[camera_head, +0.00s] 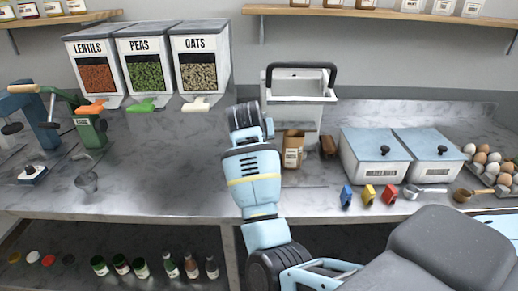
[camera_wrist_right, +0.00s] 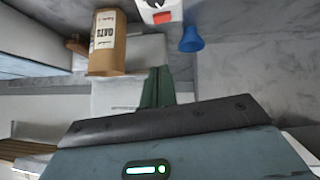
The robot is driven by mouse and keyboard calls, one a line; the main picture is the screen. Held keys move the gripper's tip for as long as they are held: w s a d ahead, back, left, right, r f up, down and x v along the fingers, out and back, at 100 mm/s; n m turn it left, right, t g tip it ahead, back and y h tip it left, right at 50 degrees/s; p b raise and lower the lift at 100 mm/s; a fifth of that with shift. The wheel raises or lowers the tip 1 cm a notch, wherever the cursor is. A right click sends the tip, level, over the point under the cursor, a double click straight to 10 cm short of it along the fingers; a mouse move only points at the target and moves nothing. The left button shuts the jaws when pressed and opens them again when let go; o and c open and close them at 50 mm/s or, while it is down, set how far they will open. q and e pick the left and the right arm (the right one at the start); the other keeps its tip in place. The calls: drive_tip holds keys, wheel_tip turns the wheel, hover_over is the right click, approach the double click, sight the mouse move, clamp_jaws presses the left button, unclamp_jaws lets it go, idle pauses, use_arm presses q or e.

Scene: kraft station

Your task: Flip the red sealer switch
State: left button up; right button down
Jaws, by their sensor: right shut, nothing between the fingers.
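The sealer (camera_head: 299,112) is a pale machine with a dark looped handle, at the back middle of the counter in the head view. I cannot make out a red switch on it there. In the wrist view a red patch (camera_wrist_right: 167,17) shows on a white box cut off by the top edge; I cannot tell if it is the sealer's switch. My right gripper (camera_wrist_right: 157,86) shows its dark green fingers shut and empty, below and apart from the red patch. My right arm hides it in the head view. My left gripper is not in view.
A kraft bag (camera_head: 292,152) stands before the sealer, beside a brown block (camera_head: 328,147). The bag's OATS label shows in the wrist view (camera_wrist_right: 107,45), with a blue cone (camera_wrist_right: 191,40) to its right. White bins (camera_head: 374,171) stand right. Bare counter (camera_head: 165,160) lies left.

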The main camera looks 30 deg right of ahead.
drive_tip(key=b+x, duration=0.1)
drive_tip(key=x, duration=0.8)
drive_tip(key=shift+f, duration=0.25)
drive_tip(key=f, duration=0.3)
drive_tip(key=shift+d, duration=0.35)
drive_tip(key=shift+f, duration=0.45)
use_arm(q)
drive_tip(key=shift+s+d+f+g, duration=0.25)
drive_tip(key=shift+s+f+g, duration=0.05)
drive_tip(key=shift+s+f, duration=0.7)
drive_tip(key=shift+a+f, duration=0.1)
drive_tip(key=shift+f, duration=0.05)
